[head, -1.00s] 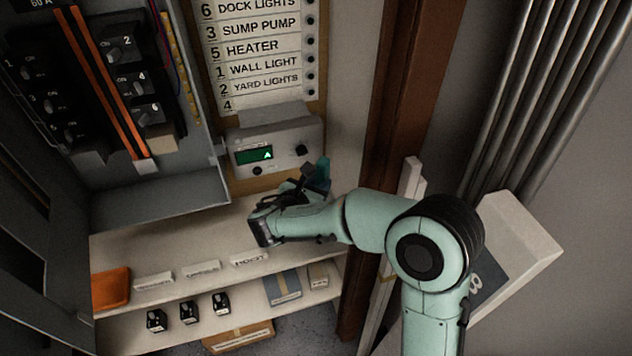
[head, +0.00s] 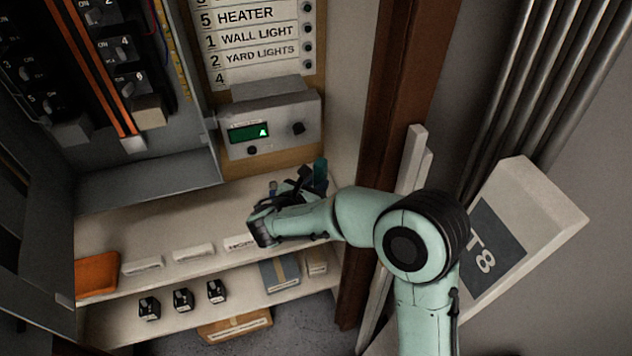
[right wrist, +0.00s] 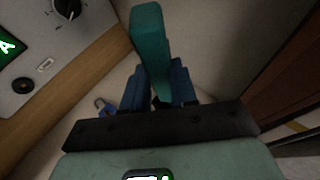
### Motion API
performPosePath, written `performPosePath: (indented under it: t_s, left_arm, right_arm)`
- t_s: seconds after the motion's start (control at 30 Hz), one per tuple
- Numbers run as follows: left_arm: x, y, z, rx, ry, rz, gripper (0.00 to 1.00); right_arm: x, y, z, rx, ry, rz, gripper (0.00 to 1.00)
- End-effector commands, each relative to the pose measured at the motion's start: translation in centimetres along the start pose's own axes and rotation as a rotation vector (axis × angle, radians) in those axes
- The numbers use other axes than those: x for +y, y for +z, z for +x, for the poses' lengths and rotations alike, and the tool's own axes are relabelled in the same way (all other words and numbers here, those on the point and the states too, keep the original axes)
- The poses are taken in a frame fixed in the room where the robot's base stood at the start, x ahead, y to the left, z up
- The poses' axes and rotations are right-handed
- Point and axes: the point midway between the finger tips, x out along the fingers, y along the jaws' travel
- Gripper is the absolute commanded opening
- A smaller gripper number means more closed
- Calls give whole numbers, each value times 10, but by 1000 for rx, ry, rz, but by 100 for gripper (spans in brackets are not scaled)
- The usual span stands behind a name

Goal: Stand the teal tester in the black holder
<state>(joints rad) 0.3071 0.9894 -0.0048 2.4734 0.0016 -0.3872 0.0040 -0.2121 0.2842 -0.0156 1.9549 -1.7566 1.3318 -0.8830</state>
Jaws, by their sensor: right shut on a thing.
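The teal tester (head: 320,171) stands roughly upright above the right part of the upper shelf. It also shows in the right wrist view (right wrist: 148,40), rising between the blue fingers. My right gripper (head: 306,186) is shut on the tester; its fingers (right wrist: 168,88) close on the tester's lower part in the wrist view. The tester's lower end is hidden by the gripper. I cannot make out the black holder; dark shapes around the gripper are too small to tell apart. My left gripper is out of view.
A grey meter box (head: 272,130) with a green display is on the wall just behind the gripper. The upper shelf (head: 150,215) is mostly clear, with white labels and an orange pouch (head: 97,274) at its front.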

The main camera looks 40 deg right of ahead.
Motion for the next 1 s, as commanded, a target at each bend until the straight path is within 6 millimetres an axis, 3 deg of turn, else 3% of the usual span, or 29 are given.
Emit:
performPosePath:
  t_s: [0.47,0.5,0.6,1.0]
  left_arm:
    - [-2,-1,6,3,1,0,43]
    - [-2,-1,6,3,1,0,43]
    - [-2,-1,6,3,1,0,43]
    - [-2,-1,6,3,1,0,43]
  right_arm:
    - [1,-10,4,-1,-2,3,0]
    - [1,-10,4,-1,-2,2,30]
    - [1,-10,4,-1,-2,2,57]
    - [2,-11,-6,2,2,2,57]
